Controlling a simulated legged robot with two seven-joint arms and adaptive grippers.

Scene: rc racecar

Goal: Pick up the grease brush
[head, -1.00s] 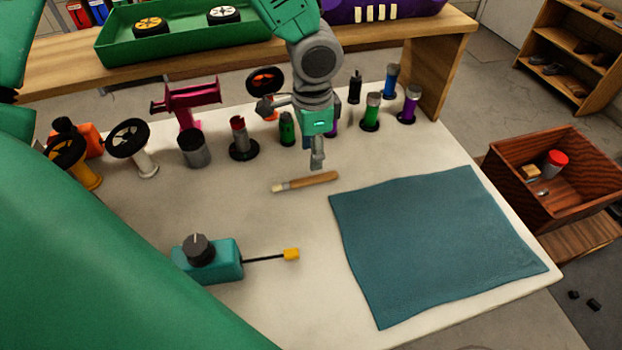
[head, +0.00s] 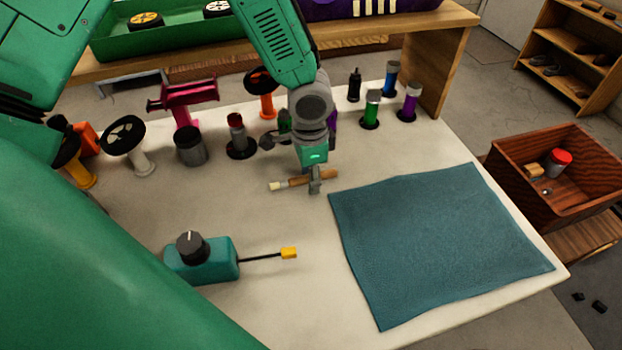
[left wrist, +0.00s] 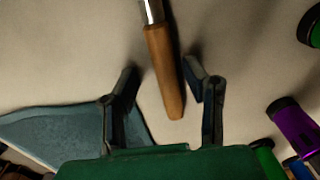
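The grease brush (head: 284,185) lies on the white table, with a wooden handle and a pale bristle tip pointing left in the head view. Its wooden handle (left wrist: 165,75) and metal collar also show in the left wrist view. My left gripper (head: 315,187) is low over the handle, pointing down. In the left wrist view its two fingers (left wrist: 165,90) are apart, with the handle's end between them and a gap on each side. Part of the handle is hidden behind the gripper in the head view. My right gripper is not in view.
A blue cloth (head: 435,245) lies right of the brush. A teal box (head: 205,262) with a black knob and yellow-tipped rod sits in front. Several bottles, a grey cup (head: 190,146) and wheels on stands line the back. A wooden crate (head: 555,175) stands beyond the right edge.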

